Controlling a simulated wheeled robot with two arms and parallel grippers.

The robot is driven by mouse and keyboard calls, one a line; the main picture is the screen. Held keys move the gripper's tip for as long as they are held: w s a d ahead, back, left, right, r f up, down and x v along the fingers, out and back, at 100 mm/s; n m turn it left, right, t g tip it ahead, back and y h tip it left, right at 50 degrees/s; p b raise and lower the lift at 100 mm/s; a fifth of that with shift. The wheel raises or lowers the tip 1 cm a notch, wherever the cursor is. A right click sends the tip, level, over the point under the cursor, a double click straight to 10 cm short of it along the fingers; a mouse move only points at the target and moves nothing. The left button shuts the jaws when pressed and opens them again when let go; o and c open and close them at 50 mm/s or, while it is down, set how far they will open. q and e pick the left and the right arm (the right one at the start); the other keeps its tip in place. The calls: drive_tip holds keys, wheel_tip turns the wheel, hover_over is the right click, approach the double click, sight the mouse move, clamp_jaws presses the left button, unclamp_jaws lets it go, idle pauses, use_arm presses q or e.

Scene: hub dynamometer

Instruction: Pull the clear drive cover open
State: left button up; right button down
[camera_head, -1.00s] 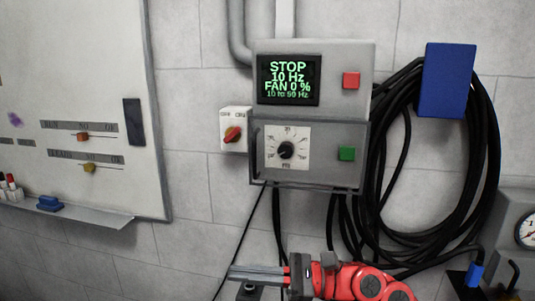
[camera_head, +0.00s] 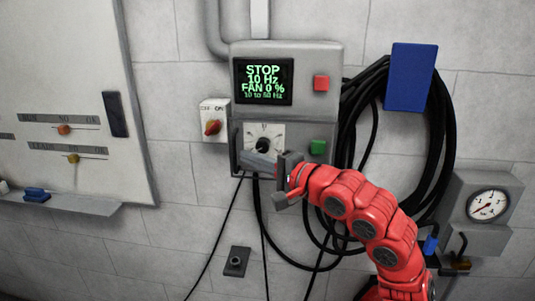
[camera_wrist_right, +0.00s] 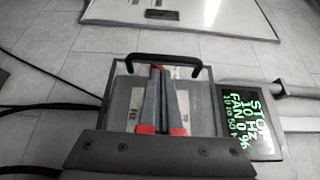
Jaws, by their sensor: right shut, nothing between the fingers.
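The clear drive cover (camera_head: 235,168) sits over the lower half of the grey drive box, in front of the dial panel, and looks shut. Its black handle (camera_head: 236,142) is on its left side; it also arches across the top of the cover in the right wrist view (camera_wrist_right: 165,57). My right gripper (camera_head: 246,163) is shut and empty in front of the cover's lower part, pointing left. In the right wrist view its fingertips (camera_wrist_right: 157,69) lie just short of the handle; contact cannot be told. My left gripper is not in view.
The drive box's screen (camera_head: 263,81) reads STOP, 10 Hz, FAN 0 %. A red button (camera_head: 321,83) and a green button (camera_head: 317,147) are at right. A red rotary switch (camera_head: 212,127) is at left. Black cables (camera_head: 440,150) hang at right.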

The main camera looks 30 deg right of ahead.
drive_tip(key=shift+x, duration=0.85)
